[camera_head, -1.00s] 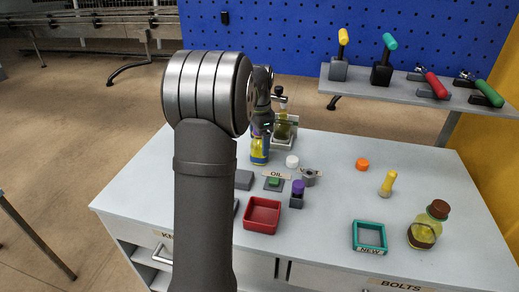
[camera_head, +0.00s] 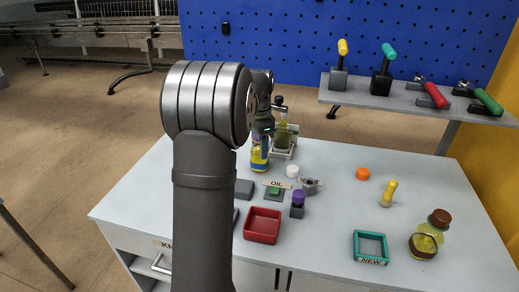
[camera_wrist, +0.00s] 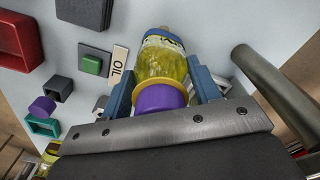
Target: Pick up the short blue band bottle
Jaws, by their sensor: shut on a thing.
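The short blue band bottle (camera_head: 260,155) stands on the table behind my arm. It is yellow with a blue band, and its upper end is hidden by my gripper (camera_head: 264,128) in the head view. In the wrist view the bottle (camera_wrist: 160,62) shows a purple cap, a yellow body and a blue band near its far end. My gripper (camera_wrist: 162,82) is shut on it, with one blue-grey finger on each side of the bottle near the cap. I cannot tell whether its base touches the table.
A rack with an olive bottle (camera_head: 284,137) stands close behind. A white cap (camera_head: 292,170), a green button (camera_head: 273,191), a purple-topped part (camera_head: 298,199) and a red tray (camera_head: 262,224) lie in front. At right are a teal tray (camera_head: 370,247) and a brown-capped bottle (camera_head: 428,236).

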